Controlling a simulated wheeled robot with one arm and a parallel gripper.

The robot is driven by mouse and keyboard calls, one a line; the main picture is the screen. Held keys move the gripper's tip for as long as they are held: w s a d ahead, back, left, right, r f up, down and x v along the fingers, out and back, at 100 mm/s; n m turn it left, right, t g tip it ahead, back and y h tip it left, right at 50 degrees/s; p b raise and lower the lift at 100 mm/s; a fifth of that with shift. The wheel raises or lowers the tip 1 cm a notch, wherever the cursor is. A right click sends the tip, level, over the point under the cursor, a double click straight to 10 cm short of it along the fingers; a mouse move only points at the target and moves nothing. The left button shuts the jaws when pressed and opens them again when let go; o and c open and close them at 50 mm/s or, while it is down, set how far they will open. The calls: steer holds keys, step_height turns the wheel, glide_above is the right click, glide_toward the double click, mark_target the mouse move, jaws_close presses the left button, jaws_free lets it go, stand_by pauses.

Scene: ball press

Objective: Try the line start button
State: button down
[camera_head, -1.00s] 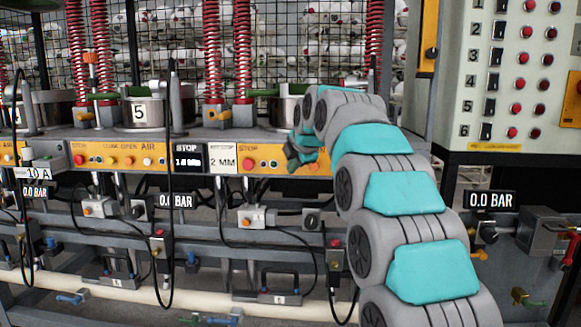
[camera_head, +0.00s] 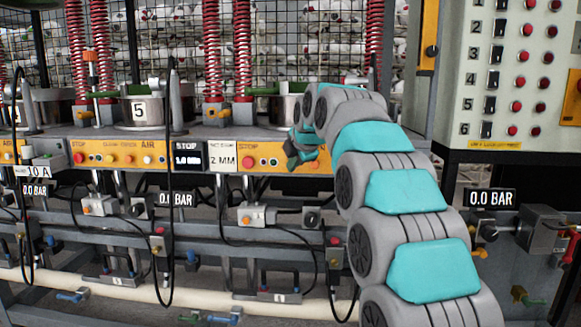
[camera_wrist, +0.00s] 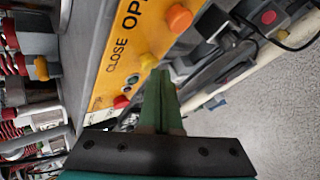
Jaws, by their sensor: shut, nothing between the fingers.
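A yellow press panel (camera_head: 168,154) carries a row of round buttons. Beside my gripper (camera_head: 292,150) are a red button (camera_head: 249,162) and a small green button (camera_head: 262,162). In the wrist view the panel reads "CLOSE OP", with an orange button (camera_wrist: 179,18), a yellow button (camera_wrist: 148,61) and a red button (camera_wrist: 121,101). My gripper (camera_wrist: 160,74) is shut and empty, its green fingers together in front of the panel near the yellow button. I cannot tell whether the tips touch anything. No label reading line start is legible; my arm hides part of the panel.
A pale control cabinet (camera_head: 510,30) with numbered switches and red lamps stands at the right. Red springs (camera_head: 243,50) and a pot marked 5 (camera_head: 139,110) stand above the panel. Hoses, small boxes and a pale pipe (camera_head: 140,296) lie below it.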

steer(key=shift+s, duration=0.55)
steer(key=shift+s+b, duration=0.1)
steer(key=shift+b, duration=0.2)
steer(key=shift+s+a+b, duration=0.1)
steer(key=shift+s+b, duration=1.15)
steer(key=shift+s, duration=1.15)
